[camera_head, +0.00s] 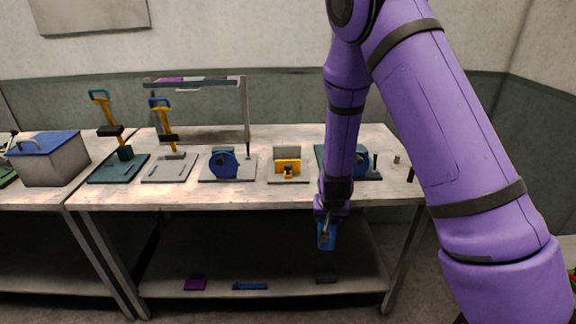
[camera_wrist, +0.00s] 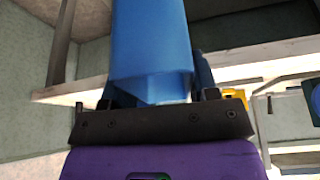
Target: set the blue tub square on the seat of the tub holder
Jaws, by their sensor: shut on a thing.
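The blue tub (camera_head: 326,238) is held by my gripper (camera_head: 326,222), below and in front of the table's front edge. In the wrist view the tub (camera_wrist: 150,45) stands between the two fingers of my gripper (camera_wrist: 158,95), and its far end runs out of the picture. My gripper is shut on it. I cannot tell for sure which fixture is the tub holder. A grey fixture with an upright back plate and a yellow part (camera_head: 288,167) stands on the table, left of my arm. The tub is apart from every fixture.
The table (camera_head: 230,198) carries two lever fixtures (camera_head: 104,125) (camera_head: 165,130), a blue disc fixture (camera_head: 223,164) and another blue disc fixture (camera_head: 361,160) partly behind my arm. A grey box (camera_head: 55,165) stands far left. The lower shelf (camera_head: 290,270) holds small flat pieces.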

